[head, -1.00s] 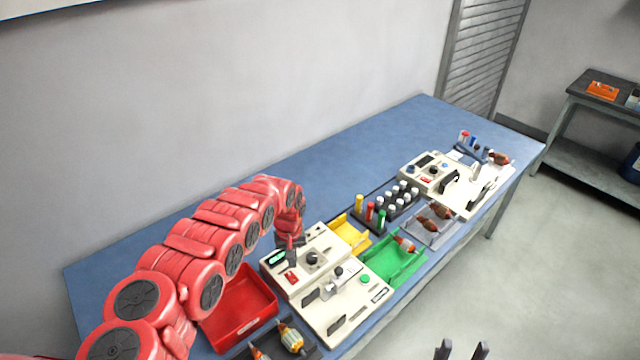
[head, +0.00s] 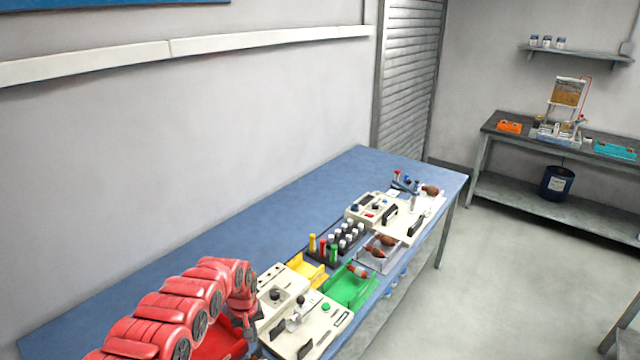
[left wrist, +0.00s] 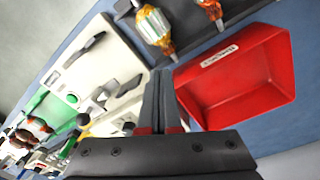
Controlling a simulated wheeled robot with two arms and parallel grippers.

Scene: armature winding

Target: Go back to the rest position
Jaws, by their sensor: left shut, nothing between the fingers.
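My left gripper (left wrist: 160,82) is shut and empty in the left wrist view, its two dark fingers pressed together. In the head view my red left arm comes in from the lower left, and the gripper (head: 249,332) points down between the red bin (head: 222,343) and the near white winding machine (head: 310,325). In the left wrist view the red bin (left wrist: 240,75) lies to the right of the fingers and the white machine (left wrist: 95,65) to the left. I cannot tell the fingers' height above the table. My right gripper is not in view.
The blue table (head: 200,232) holds a yellow tray (head: 307,270), a green tray (head: 348,288), a bobbin rack (head: 338,243) and a second white machine (head: 385,212). An armature (left wrist: 154,28) lies beyond the red bin. The table's back strip is clear. A grey bench (head: 490,128) stands far right.

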